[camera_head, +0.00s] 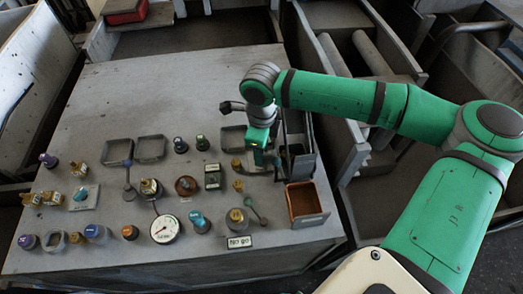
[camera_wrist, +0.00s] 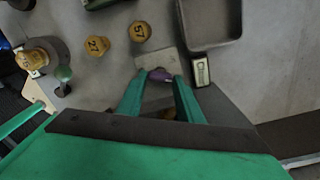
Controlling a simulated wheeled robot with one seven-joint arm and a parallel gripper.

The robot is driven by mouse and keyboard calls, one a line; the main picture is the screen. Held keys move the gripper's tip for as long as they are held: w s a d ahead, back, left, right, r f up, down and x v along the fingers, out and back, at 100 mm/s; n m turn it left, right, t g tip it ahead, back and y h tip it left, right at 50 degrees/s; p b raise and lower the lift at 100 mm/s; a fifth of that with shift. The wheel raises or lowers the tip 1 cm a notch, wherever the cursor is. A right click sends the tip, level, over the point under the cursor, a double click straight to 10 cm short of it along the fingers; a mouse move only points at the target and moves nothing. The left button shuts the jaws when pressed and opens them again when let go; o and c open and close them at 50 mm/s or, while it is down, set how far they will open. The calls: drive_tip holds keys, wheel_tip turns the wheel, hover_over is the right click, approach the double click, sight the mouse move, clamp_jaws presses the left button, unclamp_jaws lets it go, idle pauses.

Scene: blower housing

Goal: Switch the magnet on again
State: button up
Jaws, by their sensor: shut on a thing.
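In the head view my gripper (camera_head: 260,158) is low over the right side of the bench, and the purple part is hidden there.
Two brass pieces (camera_wrist: 97,45) (camera_wrist: 138,32) lie close to the plate. A grey tray (camera_wrist: 238,42) and a small label block (camera_wrist: 201,72) are beside it. A brown-lined bin (camera_head: 304,200) stands at the bench's right edge. Several gauges and knobs crowd the front; the back left is clear.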

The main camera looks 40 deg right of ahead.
drive_tip(key=shift+s+m, duration=0.1)
drive_tip(key=shift+m, duration=0.4)
drive_tip(key=o, duration=1.1)
wheel_tip(320, 180, up, 11)
drive_tip(key=shift+d+f, duration=0.1)
